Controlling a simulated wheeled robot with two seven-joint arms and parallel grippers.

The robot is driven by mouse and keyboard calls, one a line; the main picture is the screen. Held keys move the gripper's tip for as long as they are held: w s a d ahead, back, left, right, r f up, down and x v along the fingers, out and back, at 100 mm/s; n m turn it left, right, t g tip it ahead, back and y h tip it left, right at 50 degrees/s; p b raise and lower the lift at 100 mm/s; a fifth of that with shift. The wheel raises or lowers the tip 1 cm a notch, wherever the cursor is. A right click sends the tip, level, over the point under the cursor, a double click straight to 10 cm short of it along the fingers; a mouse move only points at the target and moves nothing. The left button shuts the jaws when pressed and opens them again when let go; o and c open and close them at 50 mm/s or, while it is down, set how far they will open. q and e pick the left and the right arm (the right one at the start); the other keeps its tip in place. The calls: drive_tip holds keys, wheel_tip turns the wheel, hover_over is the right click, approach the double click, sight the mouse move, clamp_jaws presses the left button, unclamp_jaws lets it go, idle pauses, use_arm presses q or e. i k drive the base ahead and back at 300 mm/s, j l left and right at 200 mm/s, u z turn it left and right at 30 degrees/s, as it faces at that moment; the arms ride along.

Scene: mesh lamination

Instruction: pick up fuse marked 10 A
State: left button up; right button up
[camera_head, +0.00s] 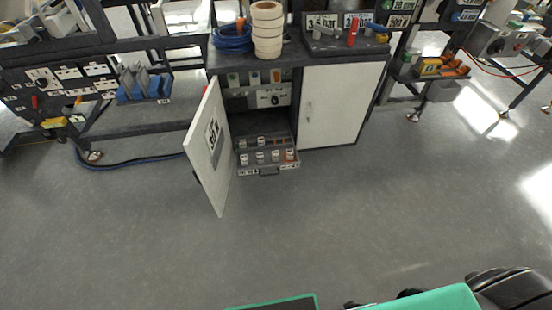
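Several small fuses (260,157) stand in rows in a pulled-out drawer (268,171) low in the workbench cabinet. Most look white or grey. One at the front right (290,155) looks orange-brown. The markings on them are too small to read, so I cannot tell which is the 10 A fuse. Neither of my grippers shows in the head view.
The left cabinet door (212,150) stands open, projecting toward me beside the drawer. The right cabinet door (338,104) is shut. Tape rolls (267,30) and a blue hose coil (232,40) sit on top. The grey floor in front is clear.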

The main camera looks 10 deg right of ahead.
sight(260, 157)
drive_tip(key=i+l+z, duration=0.4)
drive_tip(key=i+l, duration=0.15)
drive_tip(key=i, duration=0.3)
drive_tip(key=i+l+z, duration=0.25)
drive_tip(key=i, duration=0.15)
